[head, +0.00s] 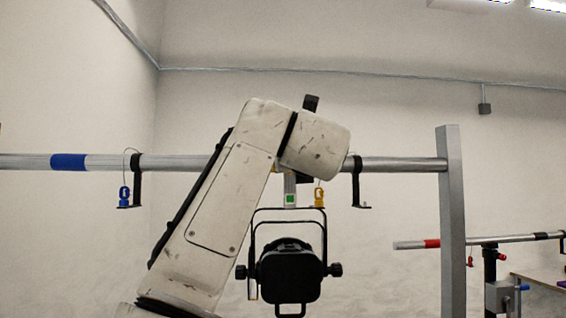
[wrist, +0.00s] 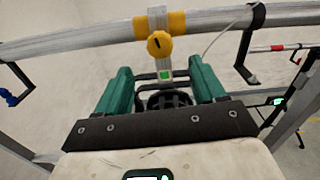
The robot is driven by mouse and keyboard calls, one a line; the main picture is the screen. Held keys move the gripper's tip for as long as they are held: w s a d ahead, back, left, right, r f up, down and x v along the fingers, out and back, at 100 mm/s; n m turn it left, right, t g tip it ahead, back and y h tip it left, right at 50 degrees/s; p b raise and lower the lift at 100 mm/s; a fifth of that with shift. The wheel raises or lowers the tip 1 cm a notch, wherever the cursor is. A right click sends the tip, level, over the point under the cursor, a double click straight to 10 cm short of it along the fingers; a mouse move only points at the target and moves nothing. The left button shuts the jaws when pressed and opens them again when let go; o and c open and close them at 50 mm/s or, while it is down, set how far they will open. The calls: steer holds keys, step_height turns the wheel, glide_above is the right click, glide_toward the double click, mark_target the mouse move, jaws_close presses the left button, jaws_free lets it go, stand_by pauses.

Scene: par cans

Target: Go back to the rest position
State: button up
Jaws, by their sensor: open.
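A black par can (head: 290,272) hangs by its yoke below a silver horizontal bar (head: 400,164). Its yellow clamp (wrist: 174,22) sits around the bar in the wrist view, with a round yellow knob (wrist: 160,44) and a green-marked tag below. My gripper (wrist: 162,80) is open, with its two teal fingers spread apart. The black par can (wrist: 168,100) shows beyond and between the fingers; I cannot tell whether they touch it. In the head view my arm crosses in front of the bar, and my gripper is hidden there.
Black hooks hang from the bar, one with a blue clip (head: 124,194). A grey upright post (head: 452,220) stands right of the par can. Further right is a lower bar with a red band (head: 432,243) on a stand, beside a table. Bare walls stand behind.

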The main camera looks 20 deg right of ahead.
steer(key=shift+s+a, duration=0.1)
steer(key=shift+s, duration=0.2)
steer(key=d+f+n+g+b, duration=0.25)
steer(key=f+n, duration=0.95)
steer(key=f, duration=1.6)
steer(key=s+d+f+n+g, duration=0.1)
steer(key=s+f+n, duration=0.2)
steer(key=f, duration=0.4)
steer(key=s+d+f+n+g+y, duration=0.1)
steer(key=s+f+n+g, duration=0.15)
steer(key=f, duration=0.55)
steer(key=s+d+f+n+g, duration=0.1)
steer(key=s+f+n, duration=0.25)
steer(key=f, duration=0.35)
steer(key=s+f+n+g+y+b, duration=0.2)
steer(key=s+f+n+g, duration=0.2)
steer(key=s+f+n, duration=1.05)
steer(key=s+a+f+n+g+y, duration=0.1)
steer(key=s+a+f+g, duration=0.1)
steer(key=s+f, duration=0.5)
steer(key=s+a+f+n+g+y+b, duration=0.1)
steer(key=s+f, duration=0.7)
steer(key=s, duration=0.8)
steer(key=shift+a+f+n+g+y, duration=0.25)
steer(key=shift+a+n+g, duration=0.2)
steer(key=shift+a+g, duration=0.65)
